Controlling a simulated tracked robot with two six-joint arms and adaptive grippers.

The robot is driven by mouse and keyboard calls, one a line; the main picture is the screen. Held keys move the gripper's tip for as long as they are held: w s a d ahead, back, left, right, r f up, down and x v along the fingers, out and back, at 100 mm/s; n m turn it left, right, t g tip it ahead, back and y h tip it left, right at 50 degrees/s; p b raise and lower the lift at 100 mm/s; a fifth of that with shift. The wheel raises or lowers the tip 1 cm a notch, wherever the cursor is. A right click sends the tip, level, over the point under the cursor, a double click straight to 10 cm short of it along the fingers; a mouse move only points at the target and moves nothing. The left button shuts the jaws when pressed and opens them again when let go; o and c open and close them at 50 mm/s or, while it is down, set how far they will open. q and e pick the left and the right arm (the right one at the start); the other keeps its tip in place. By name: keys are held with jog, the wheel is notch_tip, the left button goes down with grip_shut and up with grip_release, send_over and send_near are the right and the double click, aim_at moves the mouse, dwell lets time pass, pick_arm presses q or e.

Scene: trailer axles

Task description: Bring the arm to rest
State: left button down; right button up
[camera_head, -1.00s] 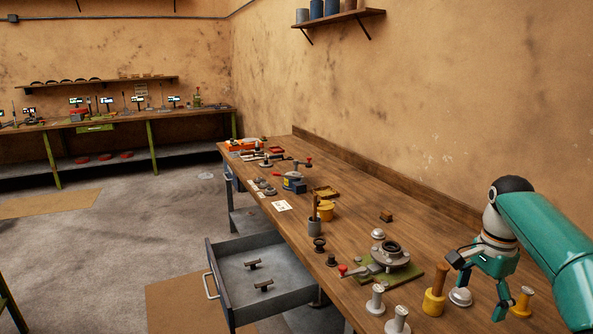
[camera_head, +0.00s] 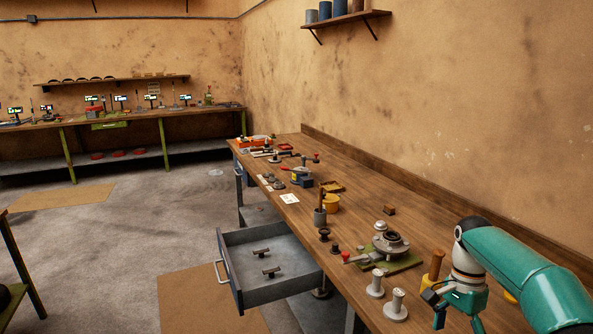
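My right arm comes in from the right, low over the near right end of the wooden workbench (camera_head: 340,222). Its teal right gripper (camera_head: 459,320) points down beside a yellow-based tool with a wooden handle (camera_head: 437,265). The fingers look spread apart with nothing seen between them; the fingertips are near the lower picture edge. I cannot tell whether they touch the bench. My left gripper is not in view.
A green plate with a metal flange (camera_head: 391,243) and two grey pegs (camera_head: 395,304) stand left of the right gripper. A grey drawer (camera_head: 268,267) hangs open from the bench front, with two dark pieces inside. The bench's back strip is mostly clear.

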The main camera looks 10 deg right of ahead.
jog(key=s+a+f+n+g+y, duration=0.1)
jog(key=s+a+f+n, duration=0.1)
jog(key=a+f, duration=0.4)
jog(key=s+a+f+n+g, duration=0.1)
jog(key=s+a+f, duration=0.15)
jog(key=f, duration=0.65)
jog(key=s+a+f+n+t+y, duration=0.1)
jog(key=s+a+f+n+y, duration=0.2)
jog(key=s+a+f+n, duration=1)
jog(key=s+a+f+m+t, duration=0.2)
jog(key=a+f+t, duration=0.1)
jog(key=a+t, duration=0.1)
jog(key=shift+s+a+f+h, duration=0.2)
jog(key=shift+a+f+h, duration=0.1)
jog(key=shift+a+h, duration=0.1)
